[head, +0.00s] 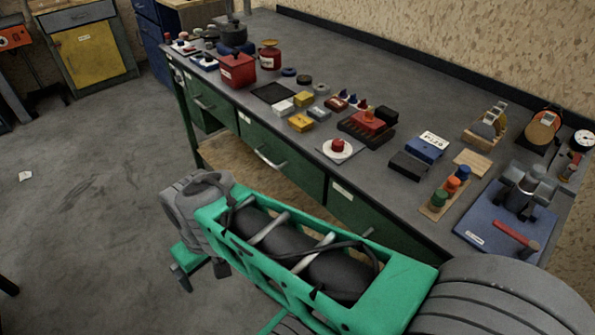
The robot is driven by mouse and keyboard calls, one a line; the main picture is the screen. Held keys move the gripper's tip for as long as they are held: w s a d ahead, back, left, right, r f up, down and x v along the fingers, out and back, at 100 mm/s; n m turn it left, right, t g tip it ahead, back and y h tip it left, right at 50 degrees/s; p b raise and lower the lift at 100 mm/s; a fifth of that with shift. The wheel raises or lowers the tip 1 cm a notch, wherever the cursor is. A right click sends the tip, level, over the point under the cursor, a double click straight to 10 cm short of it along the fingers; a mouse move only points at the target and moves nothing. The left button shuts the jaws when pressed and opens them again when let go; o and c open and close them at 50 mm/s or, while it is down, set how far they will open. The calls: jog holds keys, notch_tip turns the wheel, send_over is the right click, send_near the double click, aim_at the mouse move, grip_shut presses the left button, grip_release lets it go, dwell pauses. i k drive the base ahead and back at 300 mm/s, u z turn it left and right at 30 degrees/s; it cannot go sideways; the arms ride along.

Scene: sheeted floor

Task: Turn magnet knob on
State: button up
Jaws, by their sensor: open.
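I cannot tell for sure which item is the magnet knob. A blue plate (492,228) at the bench's right end carries a grey metal device (527,192) and a red bar (512,234); its label is too small to read. A red round knob (338,145) sits on a white disc near the bench's front edge, left of the blue plate. My gripper (203,272) is at the lower left, beyond my green arm link. It hangs over the floor in front of the bench, open, apart from everything on the bench. Its fingers are only partly visible.
The grey bench top (395,85) holds many small items: a red box (237,70), a black tray (272,93), a wooden rack with coloured pegs (446,195), and a dark block (409,166). Green drawers (265,146) with handles face me. Open floor (90,220) lies at left.

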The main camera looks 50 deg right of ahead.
aim_at(337, 144)
jog(key=z, duration=1.9)
